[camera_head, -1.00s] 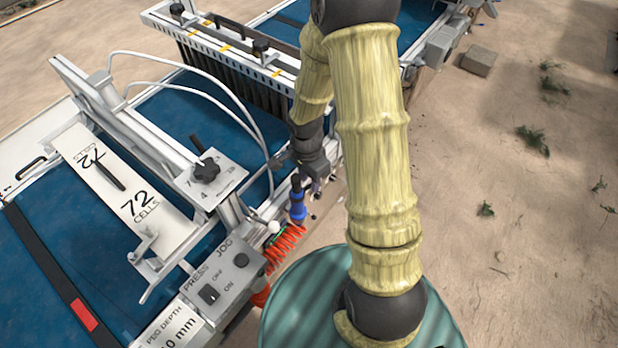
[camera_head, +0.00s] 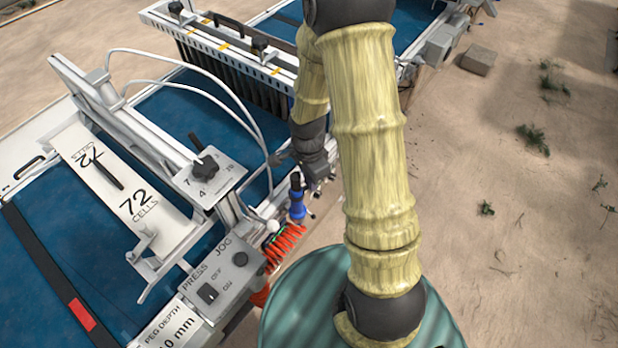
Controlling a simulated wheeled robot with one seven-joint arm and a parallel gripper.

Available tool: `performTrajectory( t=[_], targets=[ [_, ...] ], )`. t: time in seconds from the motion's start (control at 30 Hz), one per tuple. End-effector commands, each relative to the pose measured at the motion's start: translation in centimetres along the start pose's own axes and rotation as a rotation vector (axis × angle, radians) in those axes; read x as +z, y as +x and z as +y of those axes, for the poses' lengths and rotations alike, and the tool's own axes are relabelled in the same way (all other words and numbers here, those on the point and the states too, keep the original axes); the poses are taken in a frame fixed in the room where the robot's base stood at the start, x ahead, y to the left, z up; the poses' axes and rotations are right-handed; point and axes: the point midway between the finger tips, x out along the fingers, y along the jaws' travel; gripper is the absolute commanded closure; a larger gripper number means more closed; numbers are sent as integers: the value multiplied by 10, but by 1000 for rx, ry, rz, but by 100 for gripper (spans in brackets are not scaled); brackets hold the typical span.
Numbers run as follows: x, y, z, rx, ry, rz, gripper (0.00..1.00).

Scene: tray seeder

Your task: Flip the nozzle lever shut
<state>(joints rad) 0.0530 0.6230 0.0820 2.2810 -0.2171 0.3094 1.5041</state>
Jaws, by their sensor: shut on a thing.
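The blue nozzle (camera_head: 297,206) with a dark top stands upright at the right side of the seeder, above a coiled orange-red hose (camera_head: 285,243). My gripper (camera_head: 318,184) is just to the right of the nozzle's top, with its dark fingers pointing down. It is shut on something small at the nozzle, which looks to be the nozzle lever. The lever itself is too small and too covered by the fingers to make out, so its angle cannot be told.
The control box (camera_head: 222,275) with its switch and knob is left of the hose. The seeder's index knob (camera_head: 205,167) and 72-cell plate (camera_head: 120,190) lie further left. A teal drum-like round surface (camera_head: 300,315) is at the bottom. Open sandy ground is at the right.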

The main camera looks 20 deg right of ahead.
Motion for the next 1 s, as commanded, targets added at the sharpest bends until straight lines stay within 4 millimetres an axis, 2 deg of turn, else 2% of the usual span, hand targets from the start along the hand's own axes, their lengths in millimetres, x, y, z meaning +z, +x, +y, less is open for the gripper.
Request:
performTrajectory(
  t=[0.43, 0.47, 0.57, 0.87, 1.0],
  targets=[
    [0, 0, 2, -1, 61, -4, 100],
    [0, 0, 2, -1, 61, -4, 87],
    [0, 0, 2, -1, 60, -4, 68],
    [0, -1, 2, -1, 60, -4, 67],
    [0, -7, 2, -2, 61, -3, 67]
  ],
)
